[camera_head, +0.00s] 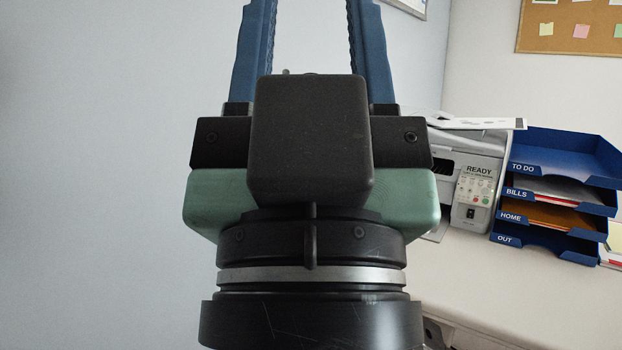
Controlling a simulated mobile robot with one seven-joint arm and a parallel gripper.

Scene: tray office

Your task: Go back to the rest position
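My gripper (312,25) fills the middle of the view, close to the camera and pointing up. Its two blue fingers stand wide apart, and their tips are cut off by the top edge. Only plain wall shows between the visible parts of the fingers, with nothing held there. The black and green gripper body hides part of the scene behind it.
A blue stack of letter trays (555,190) labelled TO DO, BILLS, HOME and OUT stands on a pale desk (530,290) at the right. A grey printer (476,190) reading READY is beside it. A cork board (570,30) hangs above. The left side shows bare wall.

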